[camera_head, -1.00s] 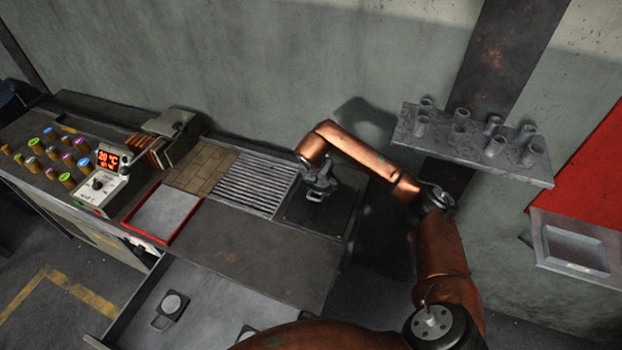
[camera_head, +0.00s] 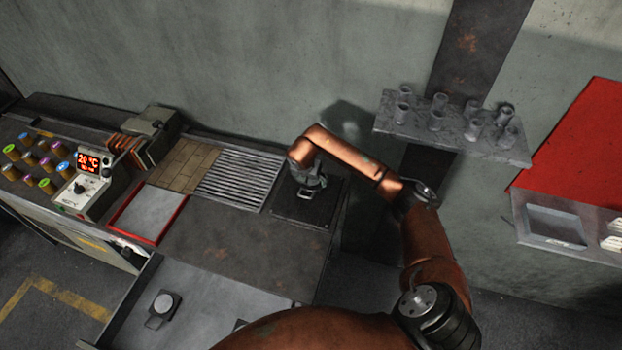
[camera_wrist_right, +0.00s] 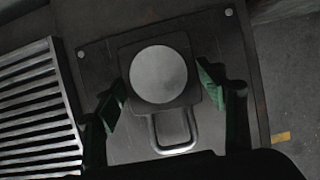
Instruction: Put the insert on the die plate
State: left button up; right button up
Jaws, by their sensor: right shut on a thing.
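The insert (camera_wrist_right: 158,75) is a dark square block with a round light-grey disc and a metal loop handle. My right gripper (camera_wrist_right: 163,92) is shut on it, with a green-padded finger at each side. The die plate (camera_wrist_right: 95,50) is a dark flat plate with bolts at its corners, and the insert lies over its middle. I cannot tell whether they touch. In the head view my right gripper (camera_head: 308,184) points down over the die plate (camera_head: 325,213); the arm hides most of the insert there. My left gripper is not in view.
A slatted grate (camera_head: 238,180) adjoins the die plate on the left. Further left are bricks (camera_head: 184,165), a red-rimmed tray (camera_head: 148,212) and a controller (camera_head: 88,180). An open drawer (camera_head: 205,302) in front holds another similar piece (camera_head: 162,307). A wall shelf (camera_head: 455,134) carries several cylinders.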

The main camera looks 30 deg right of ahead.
jog(key=o, duration=2.1)
jog(key=shift+c, duration=0.2)
jog(key=shift+r, duration=0.15)
jog(key=v, duration=1.2)
jog(key=shift+b, duration=0.4)
jog(key=shift+s, duration=0.1)
